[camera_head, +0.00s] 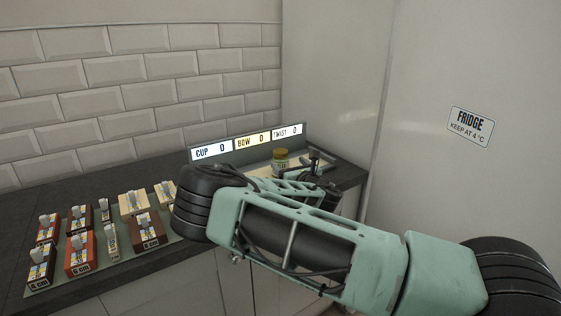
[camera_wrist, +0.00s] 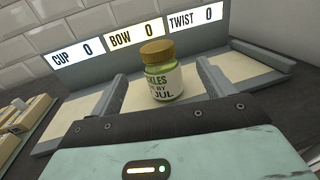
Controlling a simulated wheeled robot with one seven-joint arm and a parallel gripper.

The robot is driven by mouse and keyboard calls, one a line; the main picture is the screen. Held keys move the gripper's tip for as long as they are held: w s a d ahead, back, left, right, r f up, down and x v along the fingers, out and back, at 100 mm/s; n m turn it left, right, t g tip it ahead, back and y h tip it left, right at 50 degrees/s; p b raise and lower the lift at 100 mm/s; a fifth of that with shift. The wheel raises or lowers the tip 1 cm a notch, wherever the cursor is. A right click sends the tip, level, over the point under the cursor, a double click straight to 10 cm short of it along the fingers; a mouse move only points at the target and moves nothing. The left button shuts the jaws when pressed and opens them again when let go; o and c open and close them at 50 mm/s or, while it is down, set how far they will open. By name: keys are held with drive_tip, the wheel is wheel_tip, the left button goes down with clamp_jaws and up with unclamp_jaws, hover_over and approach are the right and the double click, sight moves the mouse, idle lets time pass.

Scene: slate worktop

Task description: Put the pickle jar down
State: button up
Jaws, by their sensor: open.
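The pickle jar (camera_wrist: 163,80) has a gold lid, green contents and a white label. In the wrist view it stands upright on a pale panel (camera_wrist: 208,83) under the BOW sign. In the head view the jar (camera_head: 280,160) shows just beyond my arm. My gripper (camera_wrist: 158,88) is open, with one finger on each side of the jar and a visible gap to each. In the head view my gripper (camera_head: 312,170) is partly hidden behind my own arm.
A sign rail (camera_head: 248,142) reads CUP 0, BOW 0, TWIST 0 behind the panels. Several boxes with tags (camera_head: 80,253) stand on a mat at the left of the dark worktop (camera_head: 88,200). A wall with a FRIDGE sign (camera_head: 470,126) rises at the right.

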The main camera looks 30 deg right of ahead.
sight(284, 160)
drive_tip(key=shift+w+d+f+p, duration=0.15)
drive_tip(key=shift+w+p, duration=0.2)
drive_tip(key=shift+w, duration=0.65)
drive_tip(key=shift+w+d+f+p, duration=0.1)
drive_tip(key=shift+w+p, duration=0.2)
drive_tip(key=shift+w, duration=0.65)
drive_tip(key=shift+w+d+f+p, duration=0.15)
drive_tip(key=shift+w+p, duration=0.2)
drive_tip(key=shift+w, duration=0.65)
drive_tip(key=shift+r, duration=0.1)
drive_tip(key=c, duration=1.4)
drive_tip(key=shift+r, duration=0.15)
